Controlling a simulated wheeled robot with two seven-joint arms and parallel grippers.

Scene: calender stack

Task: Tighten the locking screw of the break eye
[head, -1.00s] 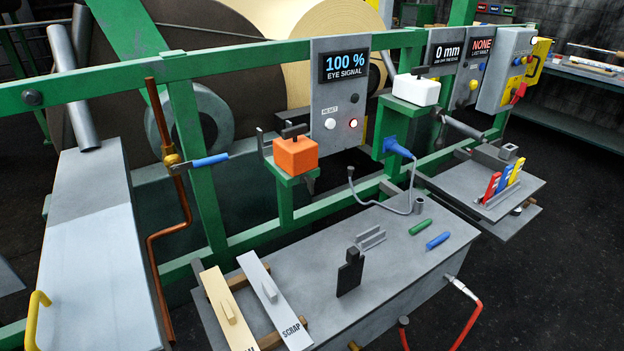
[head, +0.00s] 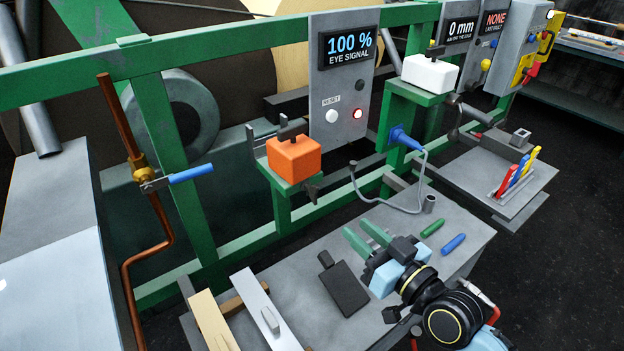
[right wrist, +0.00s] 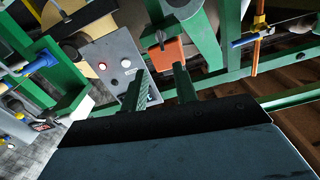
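An orange block (head: 294,158) with a black T-shaped screw handle (head: 291,130) on top sits on a green bracket. A white block (head: 430,73) with a similar black handle (head: 435,50) sits on a second bracket to the right. The frames do not show which one is the break eye. My right gripper (head: 357,228) is open and empty above the grey bench, in front of and right of the orange block. The right wrist view shows its two green fingers apart (right wrist: 160,70), with the orange block (right wrist: 167,54) beyond them. My left gripper is out of view.
A panel (head: 340,85) reads 100 % eye signal, with a lit red lamp. A black paddle-shaped piece (head: 343,285) lies on the bench left of my gripper. A copper pipe (head: 150,215) with a blue-handled valve stands at left. Green and blue pens (head: 453,244) lie at right.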

